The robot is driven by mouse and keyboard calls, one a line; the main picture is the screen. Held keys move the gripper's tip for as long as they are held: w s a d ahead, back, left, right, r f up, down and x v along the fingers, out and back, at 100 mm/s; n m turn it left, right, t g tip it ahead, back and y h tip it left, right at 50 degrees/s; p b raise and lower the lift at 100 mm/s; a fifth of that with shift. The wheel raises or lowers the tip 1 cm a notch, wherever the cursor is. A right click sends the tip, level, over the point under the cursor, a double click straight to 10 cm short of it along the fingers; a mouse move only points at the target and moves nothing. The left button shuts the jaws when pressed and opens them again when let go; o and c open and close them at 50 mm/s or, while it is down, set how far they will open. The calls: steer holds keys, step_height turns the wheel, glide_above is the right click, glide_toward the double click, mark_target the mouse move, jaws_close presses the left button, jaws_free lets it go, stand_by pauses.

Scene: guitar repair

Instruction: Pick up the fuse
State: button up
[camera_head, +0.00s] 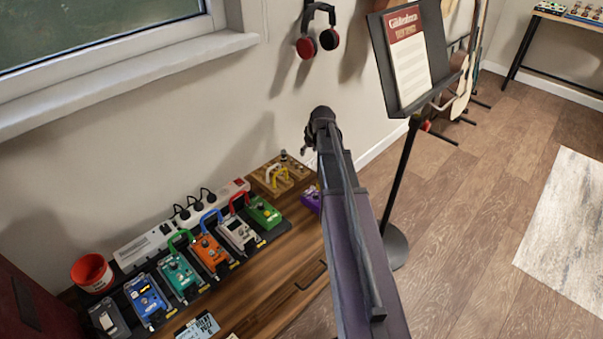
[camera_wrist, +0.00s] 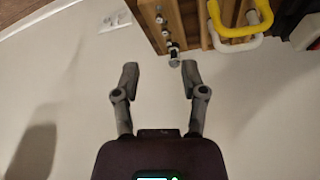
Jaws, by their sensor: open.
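A small cylinder with a pale metal end, which looks like the fuse (camera_wrist: 174,54), sticks out from a wooden block (camera_wrist: 188,32) at the top of the wrist view. In the head view the wooden block (camera_head: 262,181) is on the bench's far end, with a small pale piece at its back that may be the fuse (camera_head: 283,155). My gripper (camera_wrist: 160,70) is open and empty. Its fingertips are just below the fuse in the wrist view, one to each side of its line, not visibly touching it. In the head view my arm hides most of the gripper.
Several pedals (camera_head: 210,252) and a white power strip (camera_head: 145,246) line the bench. The wall is close behind. A music stand (camera_head: 398,180) is at right.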

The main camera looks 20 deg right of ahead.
steer(key=b, duration=0.7)
glide_above(302, 168)
steer(key=s, duration=0.2)
steer(key=shift+w+d+f, duration=0.1)
steer(key=shift+f, duration=3.55)
steer(key=shift+f, duration=0.15)
steer(key=shift+b+x, duration=2.35)
steer(key=shift+x, duration=0.1)
steer(key=shift+d, duration=0.1)
jaws_close()
